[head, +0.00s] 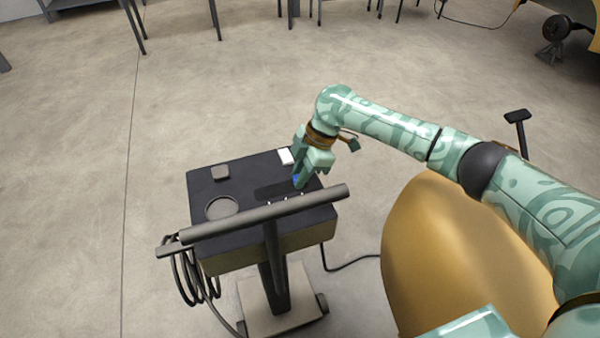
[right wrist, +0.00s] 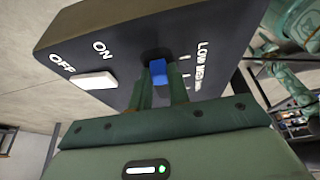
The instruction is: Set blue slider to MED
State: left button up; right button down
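The blue slider (right wrist: 158,72) stands up from the dark top of a box on a cart. In the head view only a bit of the blue slider (head: 297,180) shows beside my fingers. My right gripper (head: 301,182) reaches down to it. In the right wrist view the right gripper's fingers (right wrist: 160,82) lie close on both sides of the slider and look shut on it. The labels LOW and MED (right wrist: 202,60) run along white tick marks to its right; the rest of the lettering is too blurred or hidden. My left gripper is not in view.
A white rocker switch (right wrist: 95,80) marked ON and OFF sits beside the slider. A grey handle bar (head: 320,202) crosses the box's near edge. A round disc (head: 222,208) and a small square pad (head: 220,172) are on the box's left. Coiled cable hangs at its left side.

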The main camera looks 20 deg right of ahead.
aim_at(278, 189)
jog(key=shift+a+r+p, duration=0.1)
jog(key=shift+a+p, duration=0.7)
jog(key=shift+a, duration=1.3)
jog(key=shift+d, duration=0.1)
jog(key=c, duration=1.3)
grip_release()
jog(key=p+v, duration=0.4)
jog(key=v, duration=1.2)
jog(key=shift+s+d, duration=0.1)
jog(key=shift+d, duration=0.05)
